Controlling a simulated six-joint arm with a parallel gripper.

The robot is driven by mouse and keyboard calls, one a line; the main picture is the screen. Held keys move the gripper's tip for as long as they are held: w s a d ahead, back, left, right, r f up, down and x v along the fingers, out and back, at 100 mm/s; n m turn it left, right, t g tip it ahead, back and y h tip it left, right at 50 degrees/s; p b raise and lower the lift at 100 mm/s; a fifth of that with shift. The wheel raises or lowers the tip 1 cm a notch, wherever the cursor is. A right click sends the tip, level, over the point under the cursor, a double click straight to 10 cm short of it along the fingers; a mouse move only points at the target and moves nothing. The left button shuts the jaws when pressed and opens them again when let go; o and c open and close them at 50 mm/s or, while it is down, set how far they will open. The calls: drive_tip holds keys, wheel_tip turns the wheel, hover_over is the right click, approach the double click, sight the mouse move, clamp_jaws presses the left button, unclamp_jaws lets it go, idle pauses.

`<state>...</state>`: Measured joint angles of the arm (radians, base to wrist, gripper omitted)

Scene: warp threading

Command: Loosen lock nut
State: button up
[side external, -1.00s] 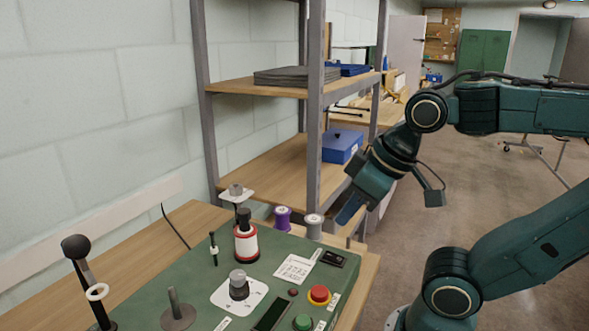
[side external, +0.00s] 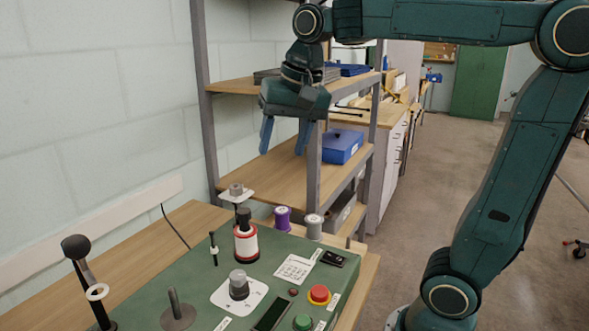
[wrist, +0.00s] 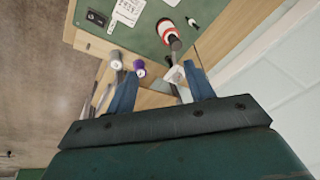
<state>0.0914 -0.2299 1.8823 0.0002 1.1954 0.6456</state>
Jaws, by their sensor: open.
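My gripper (side external: 284,150) is open and empty, with its two blue fingers pointing down, above and behind the green panel. In the wrist view, my gripper (wrist: 160,75) shows its fingers spread wide. A grey nut-like part (side external: 236,189) sits on a white square plate on a post at the panel's back; it is below and left of the fingers. The wrist view shows the white plate (wrist: 175,75) between the fingers. A black-topped red and white cylinder (side external: 245,241) and a grey knob (side external: 238,284) on a white dial stand nearby. I cannot tell which part is the lock nut.
The green panel (side external: 205,275) carries a red button (side external: 319,294), a green button (side external: 303,322) and a label card. A purple spool (side external: 282,217) and a grey spool (side external: 314,226) stand at its back edge. A black-knobbed lever (side external: 76,247) rises at left. Shelving (side external: 318,110) stands close behind my gripper.

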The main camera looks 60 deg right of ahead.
drive_tip(key=w+d+m+g, duration=0.2)
drive_tip(key=w+d+m, duration=0.2)
drive_tip(key=w+m, duration=0.5)
drive_tip(key=m+g, duration=0.1)
drive_tip(key=m, duration=0.3)
hover_over(235, 186)
wheel_tip(235, 186, down, 3)
drive_tip(key=shift+a+r, duration=0.1)
drive_tip(key=shift+s+f, duration=0.1)
drive_tip(key=shift+f, duration=6.8)
drive_tip(key=c, duration=1)
